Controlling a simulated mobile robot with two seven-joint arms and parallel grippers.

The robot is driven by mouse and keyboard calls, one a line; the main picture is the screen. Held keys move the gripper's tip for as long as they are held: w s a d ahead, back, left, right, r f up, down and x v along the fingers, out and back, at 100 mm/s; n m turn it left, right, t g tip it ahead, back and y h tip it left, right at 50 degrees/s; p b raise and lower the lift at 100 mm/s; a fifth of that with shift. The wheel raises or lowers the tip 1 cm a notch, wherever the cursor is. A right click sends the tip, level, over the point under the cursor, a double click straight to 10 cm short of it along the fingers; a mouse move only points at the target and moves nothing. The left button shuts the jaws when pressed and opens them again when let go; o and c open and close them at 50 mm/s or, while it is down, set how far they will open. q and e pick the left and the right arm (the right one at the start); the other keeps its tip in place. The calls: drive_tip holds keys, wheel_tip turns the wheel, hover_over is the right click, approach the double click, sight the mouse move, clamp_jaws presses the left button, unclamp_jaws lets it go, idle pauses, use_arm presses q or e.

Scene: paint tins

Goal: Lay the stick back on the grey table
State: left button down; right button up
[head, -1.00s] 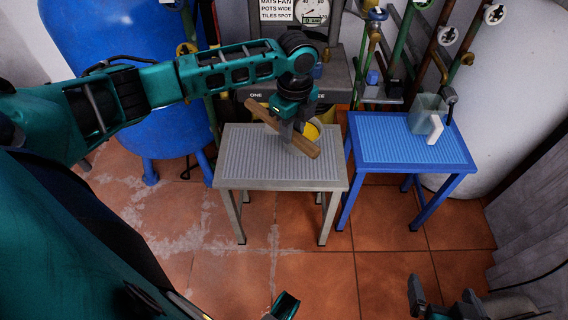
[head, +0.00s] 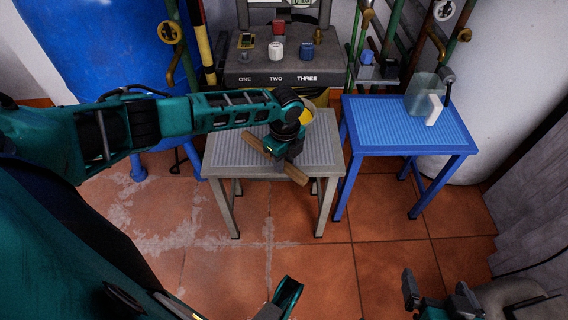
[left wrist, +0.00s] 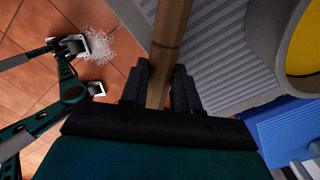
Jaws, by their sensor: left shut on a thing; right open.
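My left gripper (head: 283,162) is shut on the brown wooden stick (head: 295,173), gripping it near its middle. In the left wrist view the stick (left wrist: 171,30) runs up from between the fingers (left wrist: 160,90). In the head view it slants over the front part of the grey table (head: 228,152), its right end at the front edge. I cannot tell whether it touches the top. A tin with yellow inside (head: 307,115) stands behind the gripper, partly hidden; it also shows in the left wrist view (left wrist: 262,35). My right gripper (head: 438,292) is open and empty, low at the right.
A blue table (head: 385,135) stands to the right, with a clear jug with a white handle (head: 424,98) on it. A blue tank (head: 100,45) is at the left.

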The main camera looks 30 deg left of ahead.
use_arm(q)
drive_tip(key=shift+f, duration=0.55)
drive_tip(key=c, duration=0.8)
unclamp_jaws()
